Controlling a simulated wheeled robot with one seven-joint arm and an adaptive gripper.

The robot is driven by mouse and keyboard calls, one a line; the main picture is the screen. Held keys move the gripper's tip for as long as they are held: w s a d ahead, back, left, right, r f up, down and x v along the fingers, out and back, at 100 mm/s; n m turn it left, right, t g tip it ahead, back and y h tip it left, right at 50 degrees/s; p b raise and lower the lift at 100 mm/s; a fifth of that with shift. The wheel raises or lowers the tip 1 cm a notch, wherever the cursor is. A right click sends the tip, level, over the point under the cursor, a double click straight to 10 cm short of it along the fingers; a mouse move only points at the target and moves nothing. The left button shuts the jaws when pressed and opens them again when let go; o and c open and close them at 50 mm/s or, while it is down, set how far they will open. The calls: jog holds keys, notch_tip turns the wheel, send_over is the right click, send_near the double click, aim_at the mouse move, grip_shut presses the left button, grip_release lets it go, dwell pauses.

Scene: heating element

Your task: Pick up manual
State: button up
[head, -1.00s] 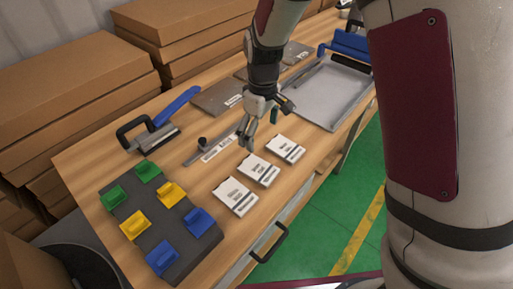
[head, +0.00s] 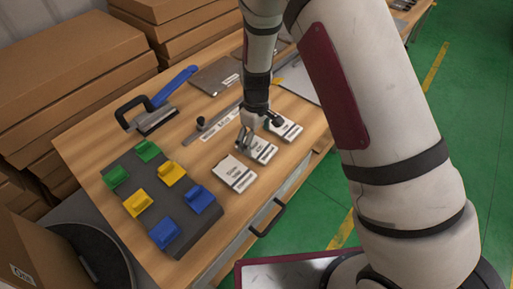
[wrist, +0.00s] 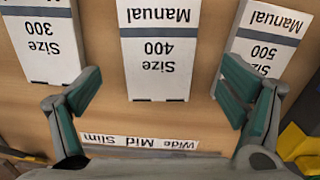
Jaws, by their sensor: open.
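Three white manuals with dark blue stripes lie in a row near the table's front edge. In the wrist view, the Size 400 manual (wrist: 160,55) is in the middle, between the spread fingers. The Size 300 manual (wrist: 42,40) is at the left and the Size 500 manual (wrist: 268,38) at the right. My gripper (wrist: 165,92) is open and empty, above the table, with its fingers to either side of the middle manual's near end. In the head view, my gripper (head: 255,140) hangs over the middle manual (head: 262,152) and partly hides it. Contact cannot be seen.
A dark grey tray (head: 148,205) with green, yellow and blue blocks is at the table's left. A blue-handled tool (head: 172,88) and a black-handled tool (head: 132,112) lie behind. A label strip (wrist: 140,143) lies near the manuals. Cardboard boxes (head: 70,80) stand beyond the table.

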aim_at(257, 147)
jog(key=shift+d+f, duration=0.1)
jog(key=shift+f, duration=1.6)
jog(key=c, duration=1.3)
jog(key=shift+r, duration=0.15)
